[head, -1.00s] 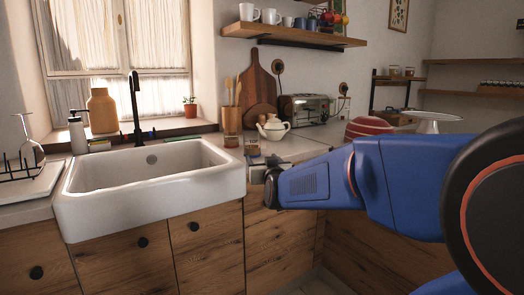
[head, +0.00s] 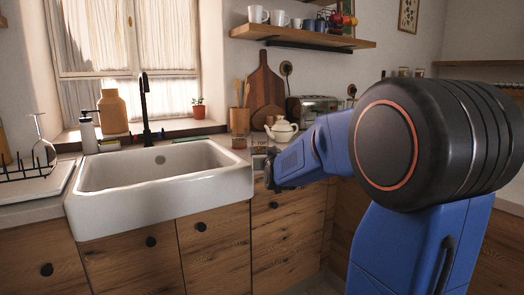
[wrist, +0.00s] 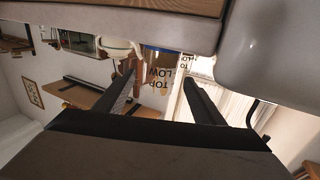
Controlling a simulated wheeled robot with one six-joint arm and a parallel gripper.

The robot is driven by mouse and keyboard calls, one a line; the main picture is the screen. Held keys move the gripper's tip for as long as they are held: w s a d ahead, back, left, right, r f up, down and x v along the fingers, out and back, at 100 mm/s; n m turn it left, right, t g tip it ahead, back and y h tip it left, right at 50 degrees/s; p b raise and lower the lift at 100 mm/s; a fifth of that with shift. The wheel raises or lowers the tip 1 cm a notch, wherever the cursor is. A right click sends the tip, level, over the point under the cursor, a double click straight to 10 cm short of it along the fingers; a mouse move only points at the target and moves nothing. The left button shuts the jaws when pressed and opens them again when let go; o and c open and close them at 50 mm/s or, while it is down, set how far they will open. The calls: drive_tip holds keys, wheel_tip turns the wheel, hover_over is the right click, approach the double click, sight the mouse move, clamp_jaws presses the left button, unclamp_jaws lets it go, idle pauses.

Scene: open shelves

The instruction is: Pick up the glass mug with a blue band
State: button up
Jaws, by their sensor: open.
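The glass mug (wrist: 160,72) with dark lettering and a blue band (wrist: 160,49) shows in the wrist view, where the picture is upside down. It appears between and beyond the fingertips of my gripper (wrist: 160,78), which are apart with nothing clamped. I cannot tell whether either finger touches it. In the head view the mug (head: 260,147) is small and partly hidden behind my gripper (head: 270,166), at the counter's front edge right of the sink.
A white sink (head: 160,180) lies to the left. An amber glass (head: 239,142) and a cream teapot (head: 282,129) stand behind the mug. A cutting board (head: 265,88) leans on the wall, with a toaster (head: 312,108) to its right.

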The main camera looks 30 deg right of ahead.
sight(262, 146)
drive_tip(key=shift+r+x, duration=0.15)
drive_tip(key=shift+x, duration=1.2)
drive_tip(key=shift+r+x, duration=0.1)
drive_tip(key=shift+x, duration=1.3)
drive_tip(key=c, duration=1.1)
